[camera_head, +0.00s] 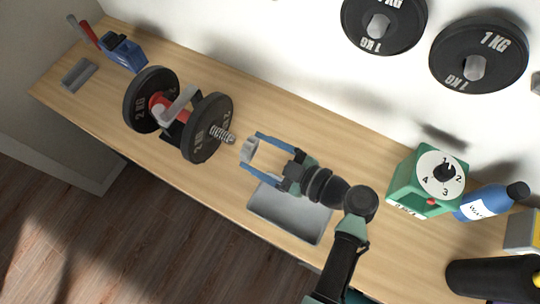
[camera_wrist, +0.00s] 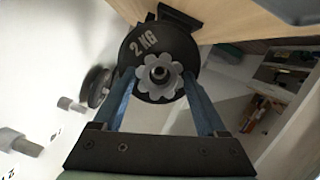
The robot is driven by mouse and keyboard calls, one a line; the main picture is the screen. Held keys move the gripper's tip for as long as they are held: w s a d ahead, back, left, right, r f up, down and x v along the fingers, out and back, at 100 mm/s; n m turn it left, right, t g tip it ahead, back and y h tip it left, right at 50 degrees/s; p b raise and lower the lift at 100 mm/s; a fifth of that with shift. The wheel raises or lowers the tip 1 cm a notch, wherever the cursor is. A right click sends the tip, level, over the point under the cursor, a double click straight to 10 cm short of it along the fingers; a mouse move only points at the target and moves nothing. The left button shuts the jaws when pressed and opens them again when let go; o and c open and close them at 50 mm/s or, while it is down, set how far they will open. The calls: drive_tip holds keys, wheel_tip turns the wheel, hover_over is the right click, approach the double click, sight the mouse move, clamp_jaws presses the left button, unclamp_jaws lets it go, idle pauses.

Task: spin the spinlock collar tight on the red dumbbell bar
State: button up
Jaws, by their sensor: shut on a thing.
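The red dumbbell bar (camera_head: 156,104) lies in a cradle on the bench with a black 2 KG plate on each side. Its bare threaded end (camera_head: 222,134) sticks out of the right plate (camera_head: 207,128) toward my gripper. My gripper (camera_head: 250,152) is shut on the grey, lobed spinlock collar (camera_head: 248,150), with one blue finger on each side. The collar stands a little apart from the threaded end. In the wrist view the collar (camera_wrist: 147,76) faces the plate (camera_wrist: 144,43), with a dark round centre roughly in line with the bar.
A grey tray (camera_head: 290,216) lies under my gripper. A blue holder (camera_head: 124,54) stands at the far left. Two 1 KG plates (camera_head: 478,45) hang on the wall.

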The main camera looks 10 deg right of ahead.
sight(234, 142)
drive_tip(key=shift+w+a, duration=0.5)
drive_tip(key=shift+a, duration=0.1)
drive_tip(key=shift+b, duration=1.1)
idle(1.1)
drive_tip(key=shift+w+a+r+b, duration=0.1)
drive_tip(key=shift+w+a+b, duration=0.05)
drive_tip(key=shift+w+a, duration=0.35)
drive_tip(key=shift+w+a+b, duration=0.15)
drive_tip(key=shift+w+a, duration=0.1)
drive_tip(key=shift+a, duration=0.3)
idle(0.6)
drive_tip(key=o, duration=1.3)
drive_tip(key=b+v, duration=0.1)
drive_tip(key=v, duration=1.2)
